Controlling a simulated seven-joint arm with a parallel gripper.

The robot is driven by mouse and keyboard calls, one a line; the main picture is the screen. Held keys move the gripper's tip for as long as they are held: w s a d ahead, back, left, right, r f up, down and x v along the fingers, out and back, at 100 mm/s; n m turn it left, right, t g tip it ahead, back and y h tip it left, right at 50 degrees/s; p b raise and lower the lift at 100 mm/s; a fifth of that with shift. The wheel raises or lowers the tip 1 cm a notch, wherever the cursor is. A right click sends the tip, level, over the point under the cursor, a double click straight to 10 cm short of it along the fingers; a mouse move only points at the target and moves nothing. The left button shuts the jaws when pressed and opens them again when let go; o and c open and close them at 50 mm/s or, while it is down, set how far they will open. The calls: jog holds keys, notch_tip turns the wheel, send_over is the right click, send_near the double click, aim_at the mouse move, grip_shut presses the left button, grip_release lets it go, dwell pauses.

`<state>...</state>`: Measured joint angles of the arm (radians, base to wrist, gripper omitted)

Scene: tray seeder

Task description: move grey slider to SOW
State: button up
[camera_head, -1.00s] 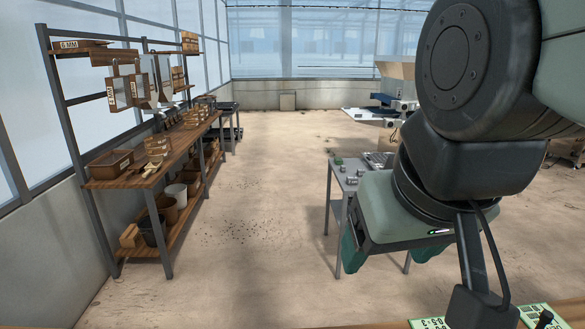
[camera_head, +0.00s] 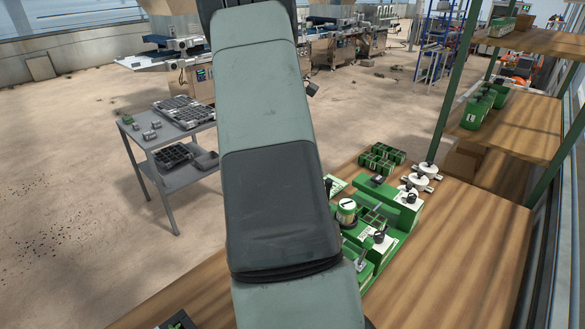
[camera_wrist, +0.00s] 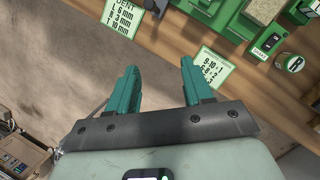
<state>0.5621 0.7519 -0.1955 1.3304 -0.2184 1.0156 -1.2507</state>
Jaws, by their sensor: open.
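The green tray seeder (camera_head: 404,215) stands on the wooden bench, right of my arm in the head view, with small dark-handled controls and pale labels. Part of the seeder's green body (camera_wrist: 238,28) shows at the top right of the wrist view. I cannot make out which part is the grey slider, nor the SOW mark. My gripper (camera_wrist: 158,70) is open and empty, its two teal fingers apart from the seeder. My arm hides part of the seeder in the head view.
Green cell trays (camera_head: 381,158) lie behind the seeder. A green-posted shelf (camera_head: 510,120) rises at the right. A grey cart (camera_head: 172,137) with trays stands left.

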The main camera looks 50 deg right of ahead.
jog(key=shift+n+g, duration=0.7)
jog(key=d+x, duration=0.1)
jog(key=x, duration=0.6)
jog(key=d+x, duration=0.1)
jog(key=x, duration=0.5)
jog(key=d+r+x, duration=0.1)
jog(key=x, duration=0.6)
jog(key=shift+s+d+f, duration=0.2)
jog(key=shift+s+d, duration=0.1)
jog(key=shift+d, duration=0.15)
jog(key=shift+c, duration=0.3)
grip_shut()
jog(key=shift+a, duration=0.1)
